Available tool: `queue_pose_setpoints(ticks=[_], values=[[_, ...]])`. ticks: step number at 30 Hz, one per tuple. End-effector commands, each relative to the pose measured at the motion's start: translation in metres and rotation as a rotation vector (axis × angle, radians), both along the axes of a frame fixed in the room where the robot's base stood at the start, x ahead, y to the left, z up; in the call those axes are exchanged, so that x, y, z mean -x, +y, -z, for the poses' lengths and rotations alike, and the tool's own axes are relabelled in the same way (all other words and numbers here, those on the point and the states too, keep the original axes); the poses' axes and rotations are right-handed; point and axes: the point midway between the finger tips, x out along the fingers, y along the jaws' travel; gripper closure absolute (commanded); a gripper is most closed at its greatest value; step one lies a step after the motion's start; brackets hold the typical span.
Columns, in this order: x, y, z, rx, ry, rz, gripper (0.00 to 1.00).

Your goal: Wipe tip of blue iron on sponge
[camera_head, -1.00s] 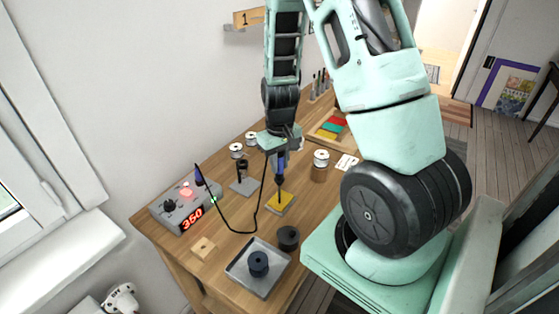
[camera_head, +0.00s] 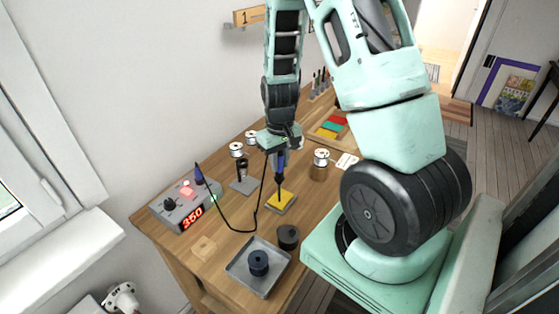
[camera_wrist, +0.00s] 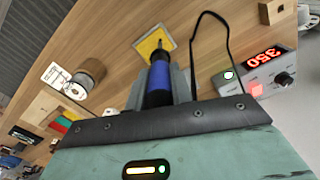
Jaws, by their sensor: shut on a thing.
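The blue iron (camera_head: 281,160) is in my gripper (camera_head: 279,154), held roughly upright with its dark tip down at the yellow sponge (camera_head: 288,198). The sponge lies on a small grey holder on the bench. In the wrist view the iron's blue handle (camera_wrist: 161,77) sits between the grey fingers of my gripper (camera_wrist: 163,86), which are shut on it. Its tip reaches the near edge of the sponge (camera_wrist: 150,46) in that view. I cannot tell for sure whether the tip presses on the sponge. A black cord runs from the iron across the bench.
A station reading 350 (camera_head: 186,207) stands at the left of the bench. An iron stand (camera_head: 244,184), solder spools, a grey tray (camera_head: 240,268) with a dark round piece, a dark cup (camera_head: 288,237) and a wooden block (camera_head: 204,247) surround the sponge. Bare wood lies between them.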

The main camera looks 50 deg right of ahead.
Motion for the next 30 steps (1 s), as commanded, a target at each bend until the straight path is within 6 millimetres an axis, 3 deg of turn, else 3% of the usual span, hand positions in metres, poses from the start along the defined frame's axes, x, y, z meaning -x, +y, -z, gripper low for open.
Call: queue_pose_setpoints(ticks=[30], values=[[0.0, 0.0, 0.012, 0.0, 0.0, 0.0, 1.0]])
